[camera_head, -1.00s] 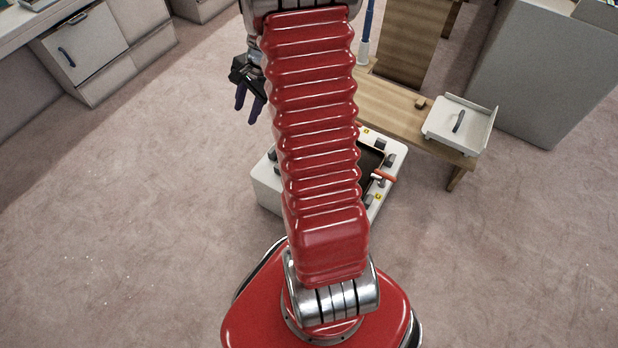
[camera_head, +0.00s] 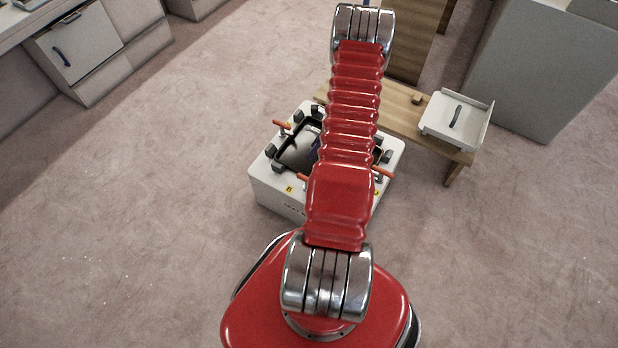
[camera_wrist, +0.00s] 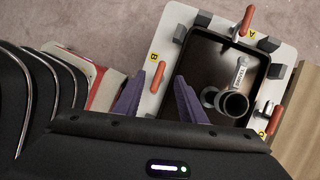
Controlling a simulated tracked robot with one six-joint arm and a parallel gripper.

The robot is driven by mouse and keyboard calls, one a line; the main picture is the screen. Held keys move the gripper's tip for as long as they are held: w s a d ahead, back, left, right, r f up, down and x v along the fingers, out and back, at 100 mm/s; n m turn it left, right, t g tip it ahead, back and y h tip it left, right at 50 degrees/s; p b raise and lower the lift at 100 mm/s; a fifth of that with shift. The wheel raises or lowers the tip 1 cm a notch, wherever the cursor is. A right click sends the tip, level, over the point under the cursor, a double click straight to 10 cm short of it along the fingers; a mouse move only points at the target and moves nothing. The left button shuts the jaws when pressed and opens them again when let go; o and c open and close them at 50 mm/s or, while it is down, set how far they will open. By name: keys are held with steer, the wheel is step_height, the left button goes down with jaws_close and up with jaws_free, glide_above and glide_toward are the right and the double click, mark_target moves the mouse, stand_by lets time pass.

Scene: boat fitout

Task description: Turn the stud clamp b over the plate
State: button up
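A pale box with a dark recessed plate (camera_wrist: 215,60) in its top shows in the wrist view. Orange-handled stud clamps sit around the rim. The clamp by the yellow B label, stud clamp b (camera_wrist: 158,77), is at the plate's left edge. My gripper (camera_wrist: 160,80) has two purple fingers, spread apart, one either side of that orange handle. A gap shows on both sides; I cannot tell if either finger touches it.
Clamp A (camera_wrist: 246,20) and clamp C (camera_wrist: 276,92) stand on other rim sides, with dark blocks between. A dark round fitting (camera_wrist: 233,104) rises from the plate. A wooden bench (camera_head: 400,115) with a white tray (camera_head: 440,128) stands close behind the box. Carpet at left is free.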

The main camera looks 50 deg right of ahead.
steer(key=s+d+f+m, duration=0.1)
steer(key=s+f+m, duration=0.1)
steer(key=s+f, duration=0.2)
step_height(320, 180, down, 2)
steer(key=shift+f+m, duration=0.15)
steer(key=shift+m, duration=0.15)
steer(key=shift+f, duration=0.1)
steer(key=shift+x, duration=6.75)
steer(key=shift+w, duration=0.1)
steer(key=c, duration=0.9)
steer(key=shift+a, duration=0.3)
jaws_close()
steer(key=shift+d, duration=0.15)
